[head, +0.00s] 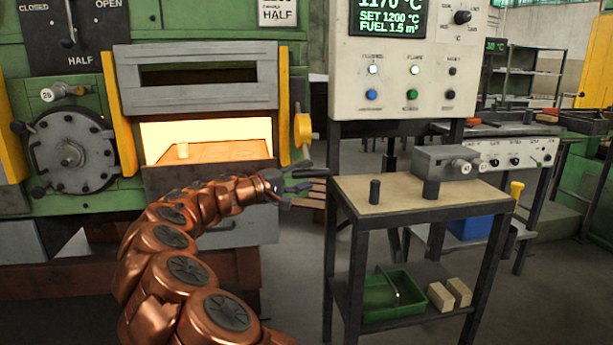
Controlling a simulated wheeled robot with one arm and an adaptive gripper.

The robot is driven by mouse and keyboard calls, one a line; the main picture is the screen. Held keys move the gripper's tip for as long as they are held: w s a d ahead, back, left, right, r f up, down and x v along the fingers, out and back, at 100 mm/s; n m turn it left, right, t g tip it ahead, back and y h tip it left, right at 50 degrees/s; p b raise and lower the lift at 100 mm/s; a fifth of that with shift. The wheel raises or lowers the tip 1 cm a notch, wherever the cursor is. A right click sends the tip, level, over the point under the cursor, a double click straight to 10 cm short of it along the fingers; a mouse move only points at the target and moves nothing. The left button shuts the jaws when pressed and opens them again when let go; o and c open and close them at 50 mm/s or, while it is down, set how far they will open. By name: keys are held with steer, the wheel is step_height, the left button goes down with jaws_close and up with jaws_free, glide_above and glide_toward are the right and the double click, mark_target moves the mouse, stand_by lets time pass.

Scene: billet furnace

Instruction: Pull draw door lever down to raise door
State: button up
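The grey furnace door (195,97) hangs above a glowing opening (235,130), and the lit hearth shows below it. A yellow rounded part (303,130) sits at the right side of the door frame. I cannot tell whether it belongs to the draw door lever, and no lever there is clearly visible. My gripper (315,179) points right, below and in front of the opening's right edge. Its dark fingers look apart with nothing between them. It appears clear of the furnace and left of the bench.
A bench (450,205) with a dark cylinder (375,190) and a grey block device (447,162) stands right of my gripper. A control panel (405,70) rises behind it. A black lever (69,25) sits on a CLOSED/HALF/OPEN plate at upper left, near a round hatch (72,150).

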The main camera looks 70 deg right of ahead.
steer(key=v, duration=1.1)
steer(key=shift+a, duration=0.2)
steer(key=s+a+f+n+t+y, duration=0.4)
steer(key=a+f, duration=0.3)
steer(key=a, duration=1)
steer(key=s+a+f+n+t+y, duration=0.1)
steer(key=s+a+f+y, duration=0.45)
steer(key=a, duration=1.15)
steer(key=s+a+f+n+t+y, duration=0.25)
steer(key=a+f+y, duration=0.25)
steer(key=a+f, duration=0.85)
steer(key=s+a+r+t+p, duration=0.1)
steer(key=a+r+p, duration=0.2)
steer(key=r+p, duration=2.1)
step_height(320, 180, up, 5)
steer(key=shift+a+f+n, duration=0.1)
steer(key=shift+a+n, duration=0.1)
steer(key=shift+n, duration=0.15)
steer(key=shift+t, duration=0.25)
